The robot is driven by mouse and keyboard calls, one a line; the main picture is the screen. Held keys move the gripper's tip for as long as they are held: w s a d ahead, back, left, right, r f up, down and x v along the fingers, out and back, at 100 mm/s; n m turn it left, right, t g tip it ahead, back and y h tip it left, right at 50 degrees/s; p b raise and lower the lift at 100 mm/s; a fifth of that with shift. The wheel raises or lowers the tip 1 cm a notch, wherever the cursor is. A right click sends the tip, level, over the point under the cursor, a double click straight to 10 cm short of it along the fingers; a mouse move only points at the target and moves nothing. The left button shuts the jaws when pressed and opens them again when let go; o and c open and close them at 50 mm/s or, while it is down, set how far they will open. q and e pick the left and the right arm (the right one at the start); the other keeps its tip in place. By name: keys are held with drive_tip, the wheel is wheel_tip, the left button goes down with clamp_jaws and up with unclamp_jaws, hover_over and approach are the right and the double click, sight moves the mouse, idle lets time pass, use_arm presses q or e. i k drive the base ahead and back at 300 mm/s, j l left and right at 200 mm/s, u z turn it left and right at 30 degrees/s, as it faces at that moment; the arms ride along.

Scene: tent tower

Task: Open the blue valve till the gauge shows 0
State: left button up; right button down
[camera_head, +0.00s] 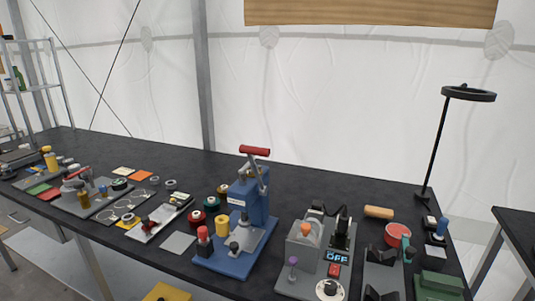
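No blue valve can be made out for certain in the head view. Neither of my grippers is in view.
A blue press (252,215) with a red handle stands mid-table. The grey device (300,250) has a display (337,257) reading OFF. A ring lamp (468,93) rises at the right. Several small tools crowd the front; the back of the black table (300,180) is clear.

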sight(103, 188)
drive_tip(key=u, duration=1.35)
drive_tip(key=i+j+z, duration=0.25)
drive_tip(key=i+j, duration=0.3)
drive_tip(key=i+j+z, duration=0.2)
drive_tip(key=i+j, duration=0.3)
drive_tip(key=j, duration=0.2)
